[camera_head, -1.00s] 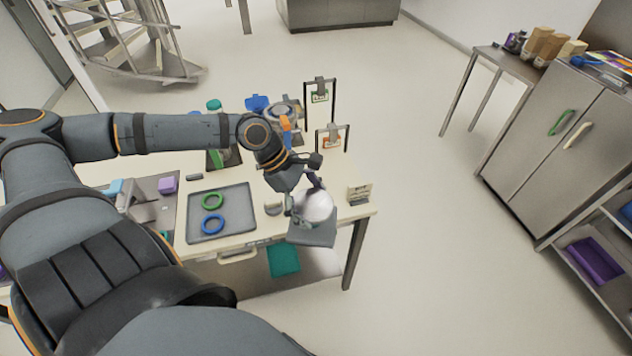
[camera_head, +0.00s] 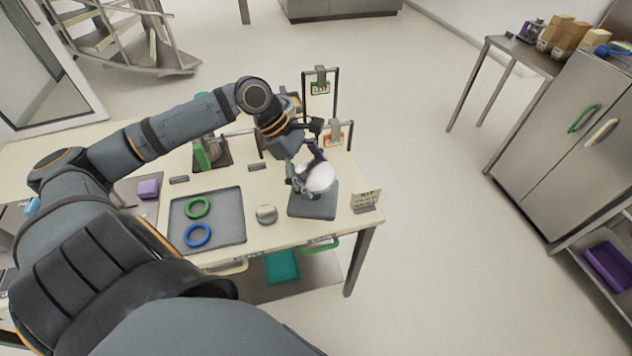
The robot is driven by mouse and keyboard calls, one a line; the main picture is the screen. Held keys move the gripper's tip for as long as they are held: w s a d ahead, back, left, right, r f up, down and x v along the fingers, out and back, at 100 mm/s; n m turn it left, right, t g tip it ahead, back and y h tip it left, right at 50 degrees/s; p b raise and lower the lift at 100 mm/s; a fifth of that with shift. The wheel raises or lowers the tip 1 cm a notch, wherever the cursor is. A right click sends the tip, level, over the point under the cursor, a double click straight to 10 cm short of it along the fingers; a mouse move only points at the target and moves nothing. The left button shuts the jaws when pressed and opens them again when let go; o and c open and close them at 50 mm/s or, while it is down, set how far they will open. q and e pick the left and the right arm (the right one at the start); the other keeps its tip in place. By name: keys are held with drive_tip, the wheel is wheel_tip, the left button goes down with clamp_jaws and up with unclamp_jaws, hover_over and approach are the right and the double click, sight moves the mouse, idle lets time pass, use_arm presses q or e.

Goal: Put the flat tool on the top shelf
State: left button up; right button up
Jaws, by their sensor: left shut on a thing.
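The flat tool looks like a grey square plate (camera_head: 313,207) with a white rounded part (camera_head: 321,178) on top. It is over the right end of the workbench, and I cannot tell whether the plate touches the top. My left gripper (camera_head: 305,178) is shut on it from above, and the fingers partly hide the grip. My right gripper is not in view.
The workbench (camera_head: 278,235) carries a grey tray (camera_head: 230,232) with a green ring (camera_head: 198,207) and a blue ring (camera_head: 197,235), a round pale item (camera_head: 266,213) and a small sign (camera_head: 366,199). A steel cabinet (camera_head: 560,140) stands at right. The floor between is clear.

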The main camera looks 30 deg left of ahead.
sight(316, 163)
use_arm(q)
drive_tip(key=w, duration=0.1)
drive_tip(key=w+a+f, duration=0.1)
drive_tip(key=w, duration=0.1)
drive_tip(key=w+a, duration=0.1)
drive_tip(key=shift+w+a+f, duration=0.15)
drive_tip(key=shift+w+f, duration=0.15)
drive_tip(key=w+a+f+p, duration=0.1)
drive_tip(key=w+a+f, duration=0.2)
drive_tip(key=f, duration=0.6)
drive_tip(key=shift+w+f, duration=0.3)
drive_tip(key=shift+w, duration=0.4)
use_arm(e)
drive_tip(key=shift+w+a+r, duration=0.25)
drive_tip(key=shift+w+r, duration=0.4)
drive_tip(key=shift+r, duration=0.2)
use_arm(q)
drive_tip(key=shift+p, duration=0.3)
drive_tip(key=o, duration=1.4)
drive_tip(key=shift+f, duration=0.15)
drive_tip(key=shift+o, duration=0.4)
drive_tip(key=shift+s, duration=0.1)
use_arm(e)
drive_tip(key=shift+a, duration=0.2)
